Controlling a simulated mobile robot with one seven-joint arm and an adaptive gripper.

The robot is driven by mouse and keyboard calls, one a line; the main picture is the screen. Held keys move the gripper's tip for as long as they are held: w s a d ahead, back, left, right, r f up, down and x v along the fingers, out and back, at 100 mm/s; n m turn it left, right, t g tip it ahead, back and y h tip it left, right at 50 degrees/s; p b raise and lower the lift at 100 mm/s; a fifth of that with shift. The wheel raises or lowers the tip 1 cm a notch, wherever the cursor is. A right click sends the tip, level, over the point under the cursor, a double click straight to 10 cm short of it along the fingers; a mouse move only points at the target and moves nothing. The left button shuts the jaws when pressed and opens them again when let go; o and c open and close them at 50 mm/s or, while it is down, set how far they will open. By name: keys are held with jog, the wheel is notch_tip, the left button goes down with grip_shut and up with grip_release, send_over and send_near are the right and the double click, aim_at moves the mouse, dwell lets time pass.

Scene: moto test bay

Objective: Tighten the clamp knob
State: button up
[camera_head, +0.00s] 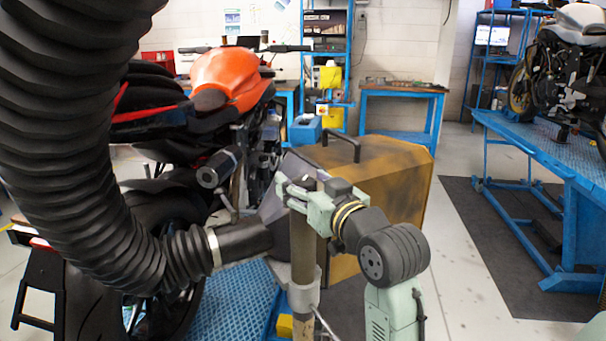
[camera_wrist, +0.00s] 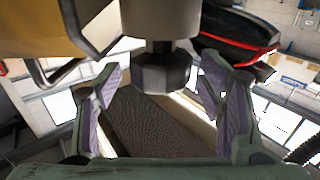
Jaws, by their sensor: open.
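The clamp knob (camera_wrist: 163,76) is a dark, faceted piece below a grey cylindrical fitting (camera_wrist: 160,20) in the wrist view. My gripper (camera_head: 298,190) is open, with one pale green, purple-padded finger on each side of the knob. I see a gap on both sides, and the pads do not appear to touch it. In the head view my gripper is at the upright brown pole (camera_head: 303,245), near the dark nozzle end of the hose (camera_head: 244,240). I cannot make out the knob there; my gripper and the pole seem to hide it.
The thick black ribbed hose (camera_head: 80,150) fills the left side. An orange motorcycle (camera_head: 230,78) stands behind it. A yellow-brown case (camera_head: 385,180) with a black handle is behind my arm. A blue lift table (camera_head: 540,165) is at right, with open floor before it.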

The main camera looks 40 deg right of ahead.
jog(key=shift+w, duration=0.45)
jog(key=shift+c, duration=0.3)
jog(key=c, duration=1.1)
jog(key=shift+c, duration=0.2)
